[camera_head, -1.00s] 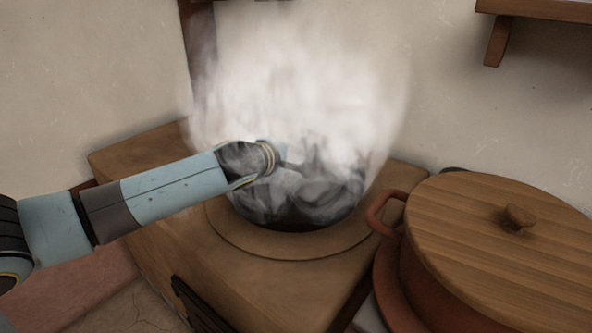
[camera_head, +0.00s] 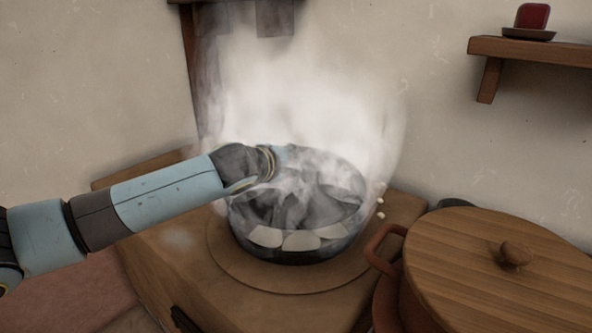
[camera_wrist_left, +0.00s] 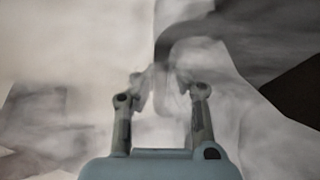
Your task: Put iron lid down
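I cannot make out the iron lid for certain; thick steam (camera_head: 300,95) covers the area. My left gripper (camera_head: 296,178) reaches in from the left over a dark round pot (camera_head: 292,256), its fingers blurred by steam. In the left wrist view my left gripper (camera_wrist_left: 162,82) shows two fingers with a hazy gap between the tips. A dark curved shape (camera_wrist_left: 205,32) lies beyond them; I cannot tell what it is or whether the gripper holds anything. My right gripper is out of view.
A reddish pot (camera_head: 384,246) with a wooden lid (camera_head: 480,262) stands at right, close to the wooden block (camera_head: 200,275) under the dark pot. A wall shelf (camera_head: 540,52) with a red object (camera_head: 532,16) is at upper right. The block's front left is clear.

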